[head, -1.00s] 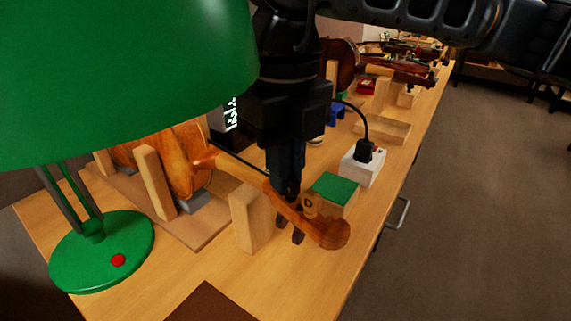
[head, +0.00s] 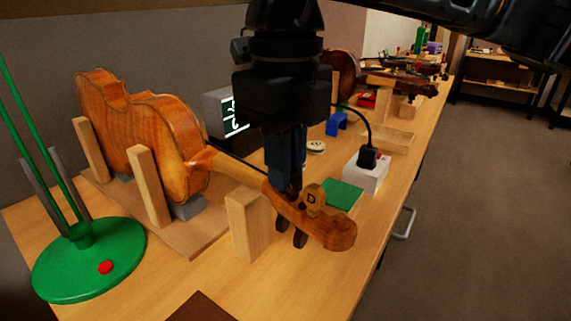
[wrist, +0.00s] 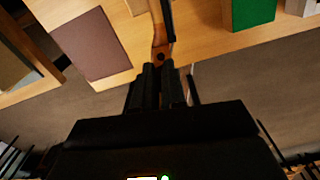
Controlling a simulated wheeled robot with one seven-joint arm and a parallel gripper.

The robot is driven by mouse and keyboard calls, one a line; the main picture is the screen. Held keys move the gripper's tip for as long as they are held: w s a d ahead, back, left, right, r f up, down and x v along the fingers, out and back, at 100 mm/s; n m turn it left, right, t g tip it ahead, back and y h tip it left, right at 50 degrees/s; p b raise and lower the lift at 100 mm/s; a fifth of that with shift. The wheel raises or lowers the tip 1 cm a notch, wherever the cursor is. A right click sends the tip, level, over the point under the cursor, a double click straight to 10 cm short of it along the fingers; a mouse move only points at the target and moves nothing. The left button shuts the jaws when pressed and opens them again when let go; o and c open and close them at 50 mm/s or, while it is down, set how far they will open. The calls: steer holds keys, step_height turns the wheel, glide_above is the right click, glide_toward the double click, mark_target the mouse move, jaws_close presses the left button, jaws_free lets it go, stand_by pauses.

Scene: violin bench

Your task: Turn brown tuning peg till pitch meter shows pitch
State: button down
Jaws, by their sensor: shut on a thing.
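A violin (head: 170,140) lies on its side in a wooden cradle, its neck pointing right toward me. Its pegbox and scroll (head: 335,232) end near the bench front; the neck also shows in the wrist view (wrist: 161,22). A light brown piece marked D (head: 312,199) sits at the pegbox. Dark brown peg ends (head: 291,233) stick out below. My gripper (head: 286,190) points down at the pegbox, shut on a tuning peg that its fingers mostly hide. The pitch meter (head: 215,112) stands behind, its screen lit with white marks, partly covered and unreadable.
A wooden block (head: 247,225) stands under the neck. A green-topped block (head: 343,195) and a white box (head: 365,172) with a black plug stand right of my gripper. More violins (head: 395,80) lie farther back.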

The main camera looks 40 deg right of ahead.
steer(key=c, duration=1.2)
jaws_free()
steer(key=shift+r, duration=3.9)
